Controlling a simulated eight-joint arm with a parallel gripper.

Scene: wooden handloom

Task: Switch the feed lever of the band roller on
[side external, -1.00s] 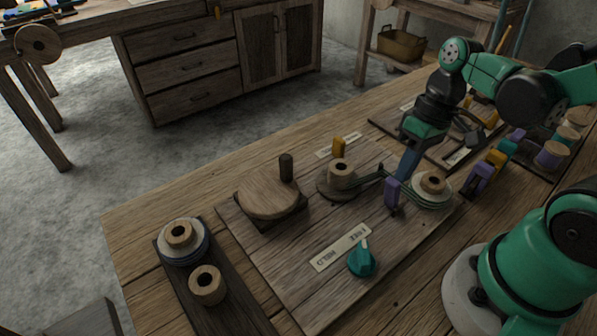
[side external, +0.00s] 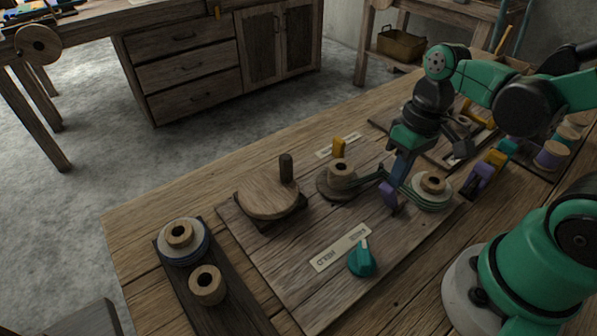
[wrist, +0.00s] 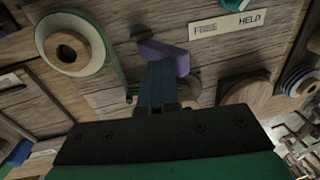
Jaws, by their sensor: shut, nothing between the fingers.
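A purple lever (side external: 388,196) stands on the wooden board between two spools, and it also shows in the wrist view (wrist: 168,57). My gripper (side external: 395,184) is shut and empty, pointing down at the purple lever. In the wrist view its blue fingertips (wrist: 160,72) are right against or just beside the lever; I cannot tell if they touch. A green band runs past the lever between the right spool (side external: 432,186) and the middle spool (side external: 341,172). No marking for this lever's on side is readable.
A teal knob (side external: 362,260) sits by a FREE/HELD label (side external: 340,248) at the front. Purple, yellow and teal pieces (side external: 496,158) line the right.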

